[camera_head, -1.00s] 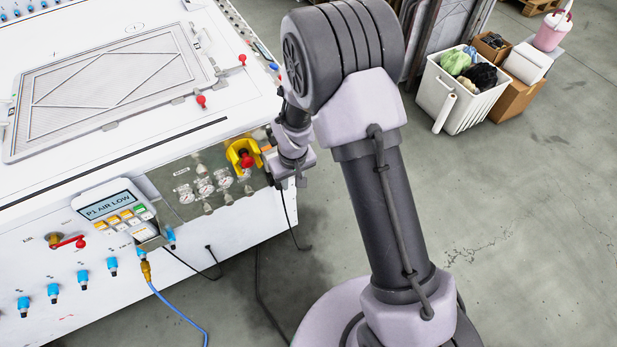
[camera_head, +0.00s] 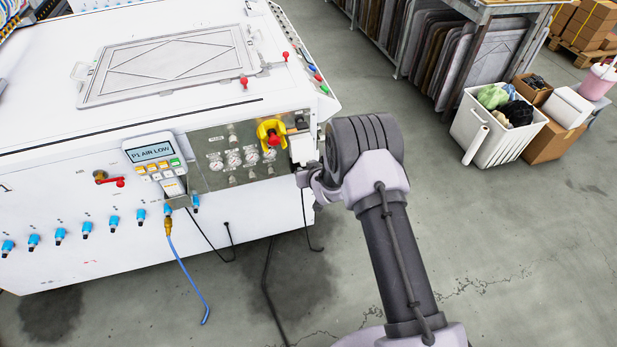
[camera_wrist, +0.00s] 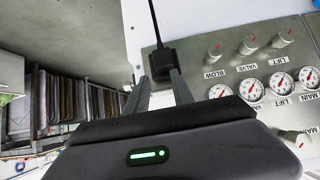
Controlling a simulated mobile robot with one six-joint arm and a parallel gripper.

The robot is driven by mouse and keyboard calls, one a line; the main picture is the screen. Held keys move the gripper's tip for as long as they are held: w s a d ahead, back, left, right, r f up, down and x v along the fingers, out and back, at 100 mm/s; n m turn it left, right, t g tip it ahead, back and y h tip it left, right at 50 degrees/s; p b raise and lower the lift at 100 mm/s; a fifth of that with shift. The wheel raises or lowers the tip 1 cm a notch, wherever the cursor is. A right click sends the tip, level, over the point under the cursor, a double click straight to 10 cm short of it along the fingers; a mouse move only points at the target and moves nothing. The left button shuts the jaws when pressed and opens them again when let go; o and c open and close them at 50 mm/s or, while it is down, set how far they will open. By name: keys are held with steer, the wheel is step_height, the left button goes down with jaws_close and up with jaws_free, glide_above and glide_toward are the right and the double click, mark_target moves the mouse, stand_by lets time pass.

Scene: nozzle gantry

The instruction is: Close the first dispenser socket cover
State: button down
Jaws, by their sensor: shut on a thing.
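My gripper (camera_wrist: 160,82) has its two fingers on either side of a black block (camera_wrist: 160,60) at the panel's edge and is shut on it. A black cord runs out of this block. I cannot tell whether the block is the socket cover or a plug. In the head view my arm reaches the right end of the grey panel (camera_head: 205,172), and my wrist hides the fingers and the block. Several blue fittings (camera_head: 60,234) line the white machine's front. No cover can be clearly made out.
The panel beside my fingers carries gauges (camera_wrist: 282,82) and knobs (camera_wrist: 248,46). A yellow and red switch (camera_head: 270,132) stands out near my wrist. Black cords and a blue hose (camera_head: 184,270) hang down in front. A white crate (camera_head: 497,130) stands at right; the floor between is clear.

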steer(key=shift+w+a+f+t+y, duration=0.15)
steer(key=shift+w+f+t, duration=0.15)
steer(key=shift+w+t, duration=0.2)
steer(key=shift+w+a+f+t+y, duration=0.15)
steer(key=shift+w+f+t, duration=0.15)
steer(key=shift+t, duration=0.2)
steer(key=shift+w+r, duration=0.15)
steer(key=c, duration=1.1)
jaws_free()
